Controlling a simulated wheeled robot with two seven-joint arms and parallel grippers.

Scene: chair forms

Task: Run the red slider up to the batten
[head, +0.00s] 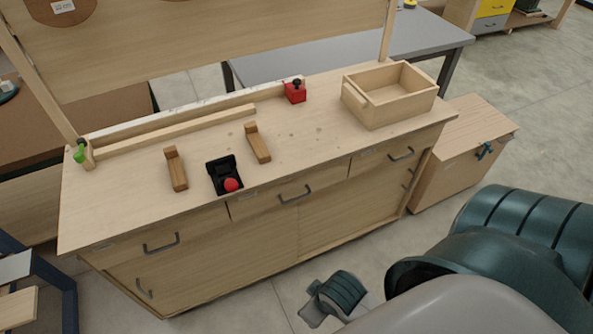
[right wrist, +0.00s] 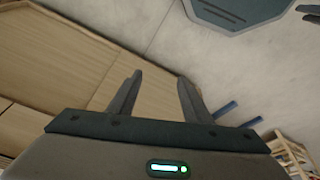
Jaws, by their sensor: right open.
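The red slider (head: 295,92), a small red block with a black knob, sits at the back of the wooden bench, at the right end of a thin pale rail (head: 200,108). The batten (head: 180,130), a long light wooden strip, lies on the bench along the rail. Its right end is left of the slider, with a gap between them. My right gripper (right wrist: 155,97) is open and empty in the right wrist view, over the floor beside wooden panels, away from the slider. My left gripper is out of view.
A wooden box (head: 395,112) stands on the bench right of the slider. Two wooden blocks (head: 177,170) and a black holder with a red ball (head: 231,185) are near the front. A green clamp (head: 80,152) is at the left end. The bench middle is mostly clear.

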